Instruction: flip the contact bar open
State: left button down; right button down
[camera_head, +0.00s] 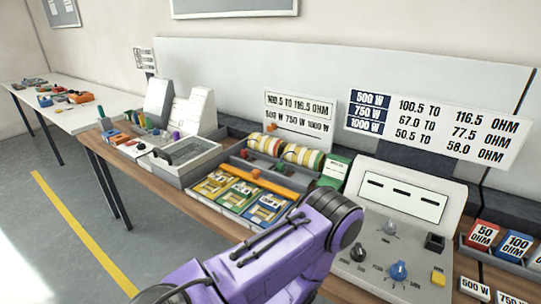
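I cannot tell for sure which part is the contact bar. An orange bar (259,180) lies slantwise just behind a row of green, yellow and blue cards in a tray on the bench. A grey box (186,160) to its left has a thin dark handle-like piece (163,155) at its near left side. A purple arm of mine with a dark rounded joint covers the bench front in the lower middle, right of the cards. No gripper fingers show, so neither gripper's opening can be seen.
Striped rolls (304,157) sit behind the orange bar. Labelled red and blue bins (482,234) are at far right. A white table (82,119) stands left.

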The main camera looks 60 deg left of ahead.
aim_at(255, 178)
jog(key=k, duration=0.7)
jog(key=u, duration=0.85)
jog(key=i, duration=0.5)
